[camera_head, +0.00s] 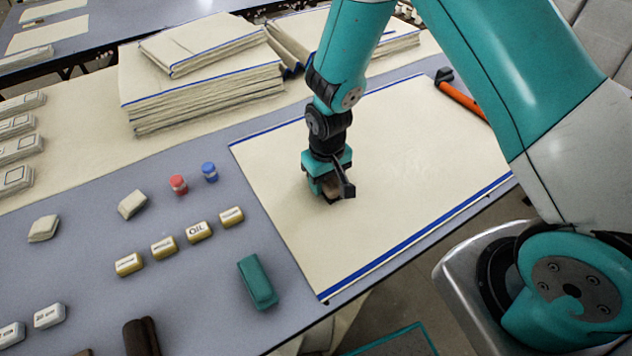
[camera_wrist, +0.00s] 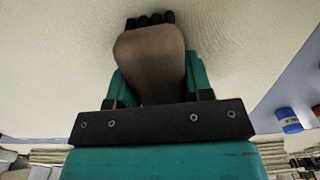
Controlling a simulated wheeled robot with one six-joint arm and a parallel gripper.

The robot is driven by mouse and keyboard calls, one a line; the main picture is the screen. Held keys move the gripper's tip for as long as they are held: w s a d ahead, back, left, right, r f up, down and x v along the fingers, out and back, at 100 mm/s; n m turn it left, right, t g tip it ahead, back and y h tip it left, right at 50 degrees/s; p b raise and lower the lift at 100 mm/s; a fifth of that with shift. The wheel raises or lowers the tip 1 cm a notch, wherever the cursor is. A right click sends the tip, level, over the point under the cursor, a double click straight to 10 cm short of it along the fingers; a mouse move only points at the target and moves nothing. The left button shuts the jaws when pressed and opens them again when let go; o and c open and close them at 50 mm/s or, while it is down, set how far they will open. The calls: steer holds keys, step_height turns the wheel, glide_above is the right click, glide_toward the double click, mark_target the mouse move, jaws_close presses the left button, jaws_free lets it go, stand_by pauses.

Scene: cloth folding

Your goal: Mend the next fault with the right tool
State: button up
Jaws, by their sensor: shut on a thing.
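A cream cloth (camera_head: 400,220) with blue edge stripes lies flat on the grey table. Faint pale marks show on it right of my gripper. My gripper (camera_head: 332,188) points down at the cloth's left part and is shut on a brown tool. In the wrist view the brown tool (camera_wrist: 152,58) sits between the jaws, with dark bristle-like tips at its far end, so it looks like a brush. The tips are at or just above the cloth; I cannot tell whether they touch. The cloth (camera_wrist: 60,60) fills most of the wrist view.
An orange-handled tool (camera_head: 460,100) lies by the cloth's upper right edge. Left are red (camera_head: 178,184) and blue (camera_head: 209,171) spools, labelled blocks (camera_head: 198,232), a teal block (camera_head: 257,282) and a dark brown object (camera_head: 140,337). Folded cloths (camera_head: 205,95) are stacked behind.

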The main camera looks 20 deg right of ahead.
steer(key=shift+d, duration=0.45)
step_height(320, 180, up, 6)
steer(key=p, duration=0.5)
steer(key=shift+a, duration=0.1)
step_height(320, 180, up, 3)
steer(key=p, duration=0.3)
steer(key=shift+r, duration=0.1)
stand_by(0.4)
